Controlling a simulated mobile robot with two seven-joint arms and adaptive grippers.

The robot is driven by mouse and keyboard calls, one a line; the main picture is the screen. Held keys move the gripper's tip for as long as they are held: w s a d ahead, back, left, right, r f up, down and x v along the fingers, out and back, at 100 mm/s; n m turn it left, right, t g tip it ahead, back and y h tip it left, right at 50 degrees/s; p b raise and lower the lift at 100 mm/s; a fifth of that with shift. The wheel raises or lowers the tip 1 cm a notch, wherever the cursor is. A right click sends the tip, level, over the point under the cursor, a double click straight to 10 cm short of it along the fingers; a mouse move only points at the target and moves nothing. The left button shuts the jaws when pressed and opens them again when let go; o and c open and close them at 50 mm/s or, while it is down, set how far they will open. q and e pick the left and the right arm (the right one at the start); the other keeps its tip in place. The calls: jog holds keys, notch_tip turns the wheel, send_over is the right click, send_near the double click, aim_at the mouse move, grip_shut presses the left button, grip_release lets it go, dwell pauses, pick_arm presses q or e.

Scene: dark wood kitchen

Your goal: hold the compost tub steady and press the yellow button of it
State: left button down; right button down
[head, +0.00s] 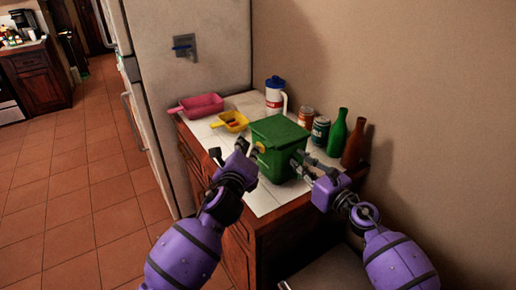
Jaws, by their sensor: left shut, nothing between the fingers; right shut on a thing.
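The green compost tub (281,136) stands upright on the white tiled counter, its lid closed. Its yellow button (260,147) shows on the left side, partly hidden by my gripper. My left gripper (252,152) is shut and empty, with its fingertips at or very near the button; I cannot tell whether they touch it. My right gripper (299,163) is shut on the compost tub at its right side; the exact spot held is partly hidden by the fingers.
A pink scoop (202,105) and a yellow scoop (231,122) lie left of the tub. A white jug (275,97), two cans (306,116) (320,131), a green bottle (338,133) and a brown bottle (354,145) stand behind it. The fridge (195,80) borders the counter.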

pick_arm(q)
jog(key=shift+d+f, duration=0.1)
jog(key=shift+d, duration=0.15)
pick_arm(e)
jog(key=shift+f, duration=0.2)
pick_arm(q)
jog(key=shift+a, duration=0.15)
pick_arm(e)
jog(key=shift+a, duration=0.1)
pick_arm(q)
jog(key=shift+s+a, duration=0.5)
jog(key=shift+a, duration=0.3)
jog(key=s+a, duration=0.1)
jog(key=a, duration=0.1)
jog(key=s+a, duration=0.2)
jog(key=shift+f, duration=0.1)
pick_arm(e)
jog(key=shift+f, duration=0.1)
dwell(0.5)
